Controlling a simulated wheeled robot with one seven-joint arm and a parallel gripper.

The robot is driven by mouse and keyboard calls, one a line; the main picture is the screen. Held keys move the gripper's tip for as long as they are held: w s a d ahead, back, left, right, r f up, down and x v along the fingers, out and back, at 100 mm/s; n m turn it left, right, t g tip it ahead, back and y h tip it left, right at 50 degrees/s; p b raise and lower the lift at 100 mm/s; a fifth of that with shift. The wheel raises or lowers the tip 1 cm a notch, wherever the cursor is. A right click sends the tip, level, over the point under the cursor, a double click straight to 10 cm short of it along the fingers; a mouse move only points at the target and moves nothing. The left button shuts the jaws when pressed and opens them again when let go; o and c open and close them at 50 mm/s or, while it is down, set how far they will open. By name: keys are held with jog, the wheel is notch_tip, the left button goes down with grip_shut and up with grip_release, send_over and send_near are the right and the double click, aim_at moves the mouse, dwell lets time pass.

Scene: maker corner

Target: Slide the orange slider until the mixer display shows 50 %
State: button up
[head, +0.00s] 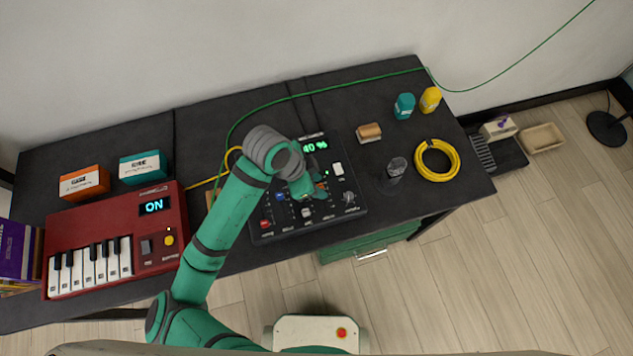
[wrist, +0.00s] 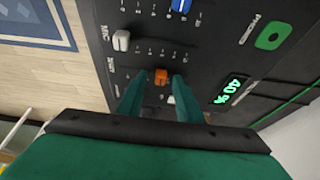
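The black mixer (head: 335,208) lies on the dark bench, and my arm hangs over its left and middle part. Its display (head: 315,146) reads 40 % in green, partly covered by my arm in the head view; the wrist view shows the display (wrist: 230,90) with the same reading. The orange slider (wrist: 160,78) stands in its slot in the wrist view. My gripper (wrist: 159,82) has its two green fingers on either side of this slider, with a visible gap on both sides. In the head view my gripper (head: 310,190) hides most of the slider.
The mixer also carries a blue slider (wrist: 181,5), a white slider (wrist: 121,40) and a green button (wrist: 272,36) close by. A red keyboard (head: 120,235) stands to the left. A glass (head: 394,170) and a yellow cable coil (head: 438,160) lie to the right.

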grip_shut()
jog(key=shift+w+a, duration=0.2)
jog(key=shift+w, duration=0.55)
grip_release()
jog(key=v, duration=1)
jog(key=shift+r, duration=0.4)
